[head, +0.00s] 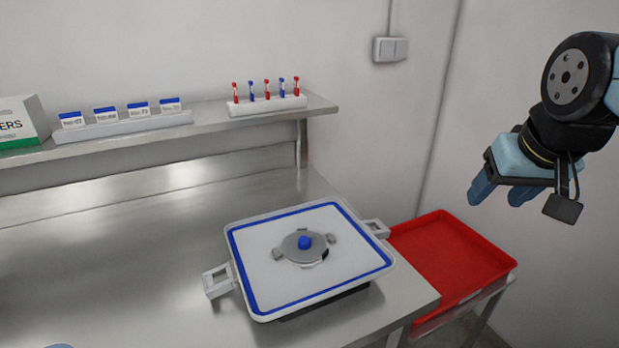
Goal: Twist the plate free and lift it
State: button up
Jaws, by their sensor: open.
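The plate is a grey round disc (296,246) with a blue knob (305,242) at its middle. It sits on a white square panel (270,280) with a blue border line and grey side handles, on the steel bench. Small grey tabs stand around the disc's edge, and a dark gap shows at its lower right. I cannot tell how the tabs engage it. My gripper (498,198) hangs in the air at the right, well apart from the plate and above the red tray. Its blue fingers are spread, with nothing seen between them.
A red tray (450,255) stands empty on a stand right of the bench (130,290). A shelf (200,125) at the back holds a rack of red and blue items (267,104), several labelled cards (120,118) and a white-green box (22,122). The bench's left side is clear.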

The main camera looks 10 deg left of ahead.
jog(key=w+a+n+g, duration=0.2)
jog(key=w+a+n, duration=0.1)
jog(key=w+a, duration=0.35)
jog(key=n+g, duration=0.4)
jog(key=n, duration=0.3)
send_over(304, 239)
notch_tip(304, 239, down, 7)
notch_tip(304, 239, down, 13)
jog(key=shift+w+f, duration=0.1)
jog(key=shift+w, duration=0.05)
grip_shut()
jog(key=n, duration=0.7)
jog(key=shift+s+n, duration=0.2)
jog(key=shift+n, duration=0.2)
jog(key=shift+r, duration=0.25)
